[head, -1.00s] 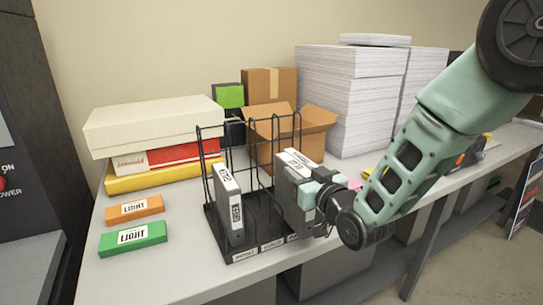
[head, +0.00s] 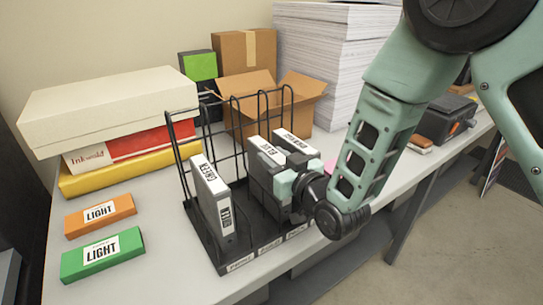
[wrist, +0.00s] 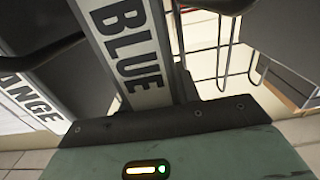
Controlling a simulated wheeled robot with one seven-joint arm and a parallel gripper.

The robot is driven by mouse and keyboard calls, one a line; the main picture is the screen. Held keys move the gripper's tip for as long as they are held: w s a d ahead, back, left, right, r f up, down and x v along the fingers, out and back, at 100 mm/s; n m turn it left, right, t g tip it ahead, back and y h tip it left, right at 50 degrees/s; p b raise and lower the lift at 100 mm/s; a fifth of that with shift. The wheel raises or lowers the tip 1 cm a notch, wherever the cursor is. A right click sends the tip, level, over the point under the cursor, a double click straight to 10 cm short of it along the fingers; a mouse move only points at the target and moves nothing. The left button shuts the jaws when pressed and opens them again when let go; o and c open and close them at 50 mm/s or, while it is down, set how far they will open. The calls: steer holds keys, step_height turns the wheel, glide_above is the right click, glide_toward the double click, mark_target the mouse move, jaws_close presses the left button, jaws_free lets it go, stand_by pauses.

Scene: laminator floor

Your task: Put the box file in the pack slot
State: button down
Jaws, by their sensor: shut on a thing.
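My gripper (head: 285,182) is shut on a grey box file with a white label reading BLUE (head: 265,149). That file is upright at the right half of the black wire rack (head: 208,247); I cannot tell whether its base touches the rack floor. It also shows in the wrist view (wrist: 128,45). A second file (head: 297,141), labelled ORANGE in the wrist view (wrist: 30,103), stands close on its right side in the head view. A third grey file (head: 211,182) stands in the rack's left slot. The slot labels on the front edge are too small to read surely.
Orange (head: 100,214) and green (head: 102,254) LIGHT boxes lie left of the rack. Flat boxes (head: 110,100) are stacked behind them. An open carton (head: 250,88) and paper stacks (head: 330,45) stand behind the rack. A dark device (head: 446,118) is at the right.

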steer(key=shift+f, duration=0.1)
steer(key=c, duration=1)
jaws_free()
steer(key=shift+r, duration=0.2)
